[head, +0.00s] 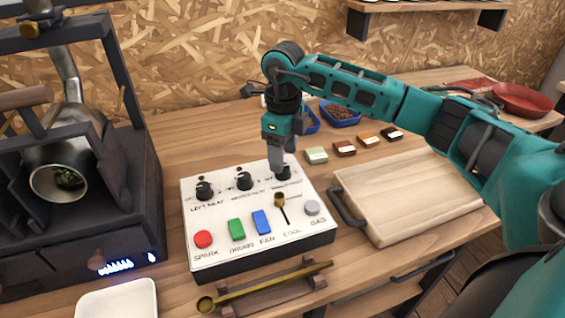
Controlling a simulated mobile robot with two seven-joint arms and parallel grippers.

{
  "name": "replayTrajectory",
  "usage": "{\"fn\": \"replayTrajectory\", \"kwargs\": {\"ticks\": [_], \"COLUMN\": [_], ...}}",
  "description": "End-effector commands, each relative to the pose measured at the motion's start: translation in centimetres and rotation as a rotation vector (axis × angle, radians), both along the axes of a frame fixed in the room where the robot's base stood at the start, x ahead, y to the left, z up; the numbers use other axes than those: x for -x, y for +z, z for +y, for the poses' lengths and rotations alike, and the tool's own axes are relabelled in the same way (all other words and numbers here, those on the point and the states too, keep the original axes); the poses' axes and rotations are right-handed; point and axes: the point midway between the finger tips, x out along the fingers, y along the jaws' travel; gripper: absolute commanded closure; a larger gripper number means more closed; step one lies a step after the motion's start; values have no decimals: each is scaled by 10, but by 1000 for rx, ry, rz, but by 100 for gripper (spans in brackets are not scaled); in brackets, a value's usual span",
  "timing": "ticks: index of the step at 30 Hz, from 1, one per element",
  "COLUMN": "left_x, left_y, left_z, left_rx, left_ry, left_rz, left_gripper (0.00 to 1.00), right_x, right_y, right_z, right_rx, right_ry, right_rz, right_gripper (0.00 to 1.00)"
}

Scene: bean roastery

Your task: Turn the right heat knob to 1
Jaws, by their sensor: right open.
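The white control panel (212,222) stands on the wooden bench, with three black knobs along its back row. The rightmost black knob (283,173), the right heat knob by its place, is partly hidden under my right gripper (278,163). That gripper points straight down with its fingers at the knob. It is open; I cannot tell whether the fingers touch the knob. The knob's pointer and scale marks are too small and covered to read. The middle knob (244,181) and the left knob (204,190) are uncovered. My left gripper is out of view.
In front of the knobs are a red button (203,239), green switch (237,229), blue switch (262,222), brass lever (280,201) and grey button (312,207). The dark roaster (135,190) stands left, a wooden board (405,195) right. A brass scoop (265,287) lies in front.

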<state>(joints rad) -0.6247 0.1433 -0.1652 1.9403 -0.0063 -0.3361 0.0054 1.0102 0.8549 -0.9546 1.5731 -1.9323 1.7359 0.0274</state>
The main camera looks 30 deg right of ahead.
Motion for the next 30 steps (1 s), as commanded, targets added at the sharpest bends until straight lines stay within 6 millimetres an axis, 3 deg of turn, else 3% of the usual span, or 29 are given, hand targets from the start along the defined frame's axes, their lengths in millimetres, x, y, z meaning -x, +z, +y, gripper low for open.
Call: {"fn": "replayTrajectory", "kwargs": {"ticks": [7, 18, 30], "left_x": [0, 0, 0], "left_y": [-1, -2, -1], "left_z": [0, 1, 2], "left_rx": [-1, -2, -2], "left_ry": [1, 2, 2], "left_rz": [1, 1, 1], "left_gripper": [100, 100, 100], "right_x": [0, 0, 0], "right_y": [-30, -34, -33], "right_z": [0, 1, 1], "right_rx": [0, -1, -1], "right_ry": [1, 1, 1], "right_rz": [1, -2, -2], "right_gripper": [37, 38, 77]}}
